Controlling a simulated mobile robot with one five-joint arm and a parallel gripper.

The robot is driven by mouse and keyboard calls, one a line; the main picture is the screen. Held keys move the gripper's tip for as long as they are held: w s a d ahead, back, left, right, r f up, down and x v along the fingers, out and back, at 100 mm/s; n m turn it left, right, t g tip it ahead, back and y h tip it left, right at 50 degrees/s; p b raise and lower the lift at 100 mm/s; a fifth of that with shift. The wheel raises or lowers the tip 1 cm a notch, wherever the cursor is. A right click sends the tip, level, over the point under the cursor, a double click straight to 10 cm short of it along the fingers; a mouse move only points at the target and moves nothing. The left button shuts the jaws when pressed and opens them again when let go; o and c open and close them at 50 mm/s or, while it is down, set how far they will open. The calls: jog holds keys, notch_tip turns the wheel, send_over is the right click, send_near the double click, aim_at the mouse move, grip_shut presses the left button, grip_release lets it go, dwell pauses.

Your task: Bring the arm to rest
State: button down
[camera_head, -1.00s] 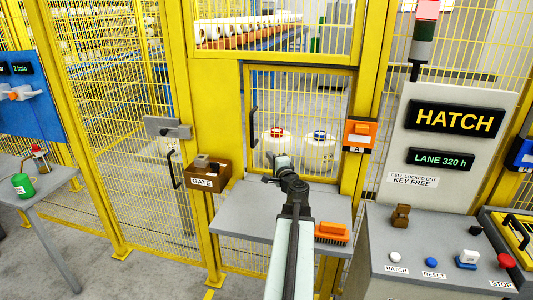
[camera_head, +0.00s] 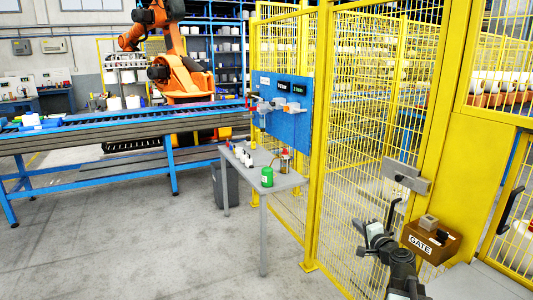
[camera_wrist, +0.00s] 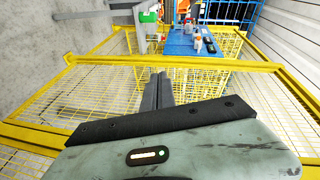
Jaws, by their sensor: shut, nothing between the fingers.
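My gripper (camera_head: 366,239) is at the lower right of the head view, in front of the yellow mesh fence and left of the brown GATE box (camera_head: 431,241). In the wrist view my gripper (camera_wrist: 160,78) points out over the yellow fence (camera_wrist: 215,63), with its two dark fingers together and nothing between them. The fingers look clear of the fence, though the exact gap cannot be told.
A conveyor (camera_head: 110,138) and an orange robot (camera_head: 184,75) are farther back. The floor at left is clear.

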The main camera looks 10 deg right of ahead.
jog(key=w+a+f+n+g+y, duration=0.1)
jog(key=a+f+n+y, duration=0.15)
jog(key=a, duration=0.55)
jog(key=w+a+f+n+g+y, duration=0.1)
jog(key=a+n+g, duration=0.15)
jog(key=a, duration=0.55)
jog(key=s+a+f+n+g+y, duration=0.1)
jog(key=s+a+f+n+g, duration=0.2)
jog(key=a+f, duration=0.35)
jog(key=s+a+f+n+g, duration=0.3)
jog(key=s+a+n, duration=0.1)
jog(key=a, duration=0.6)
jog(key=s+a+f+n+g+h, duration=0.1)
jog(key=s+a+f+n+g, duration=0.1)
jog(key=s+f, duration=0.2)
jog(key=s+d+f+g+h, duration=0.3)
jog(key=s+d+g+h, duration=0.1)
jog(key=s+d, duration=0.5)
jog(key=shift+s+n+g+h, duration=0.2)
jog(key=shift+n+g+h, duration=0.1)
jog(key=shift+g+h, duration=0.05)
jog(key=shift+s+f, duration=0.15)
